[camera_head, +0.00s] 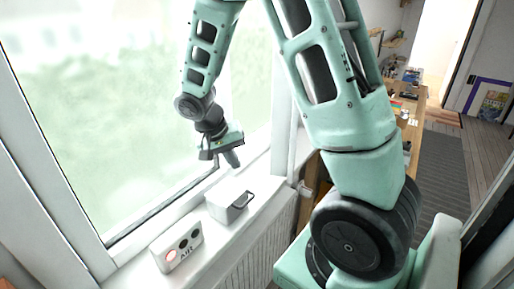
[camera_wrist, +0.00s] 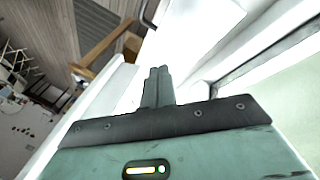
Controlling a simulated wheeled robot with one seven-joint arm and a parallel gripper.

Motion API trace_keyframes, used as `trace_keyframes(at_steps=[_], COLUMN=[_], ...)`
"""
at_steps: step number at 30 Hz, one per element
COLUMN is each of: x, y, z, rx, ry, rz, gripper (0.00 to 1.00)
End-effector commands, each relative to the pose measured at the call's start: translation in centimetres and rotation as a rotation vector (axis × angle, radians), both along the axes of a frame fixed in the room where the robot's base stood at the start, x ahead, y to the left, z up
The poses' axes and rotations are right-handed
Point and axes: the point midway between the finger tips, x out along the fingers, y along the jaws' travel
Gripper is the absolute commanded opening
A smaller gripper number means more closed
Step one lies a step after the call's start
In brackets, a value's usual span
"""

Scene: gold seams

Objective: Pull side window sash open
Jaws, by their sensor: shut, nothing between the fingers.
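A large window sash (camera_head: 62,190) with a white frame and bright, blurred glass fills the left of the head view. From the head view I cannot tell whether it is ajar. My gripper (camera_head: 232,160) hangs in front of the glass, above the sill and near the sash's lower rail. In the wrist view its two fingers (camera_wrist: 159,72) are together with nothing between them. A pale window frame (camera_wrist: 265,62) runs along the right of the wrist view. No sash handle is clearly visible; my arm hides part of the window's right side.
On the white sill (camera_head: 215,240) stand a light box with a dark handle (camera_head: 228,207) and a small white box marked AIR (camera_head: 176,249) with round spots. A radiator (camera_head: 262,252) is below. A wooden counter (camera_head: 412,125) with clutter and a dark rug (camera_head: 445,170) lie to the right.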

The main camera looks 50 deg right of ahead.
Motion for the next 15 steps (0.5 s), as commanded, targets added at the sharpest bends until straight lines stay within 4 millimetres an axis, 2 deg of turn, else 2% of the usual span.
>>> trace_keyframes(at_steps=[1, 3, 6, 11, 15], x=[0.6, 1.3, 1.9, 2.4, 2.1], y=[-1.7, -3.6, -5.6, -7.0, -7.8], z=[0.0, -0.2, -0.3, -0.4, -1.2], rx=[-0.060, -0.139, -0.228, -0.293, -0.299], ry=[-0.001, -0.017, -0.043, -0.070, -0.072], rz=[-0.077, -0.169, -0.264, -0.329, -0.335], gripper=[0.00, 0.00, 0.00, 0.00, 0.00])
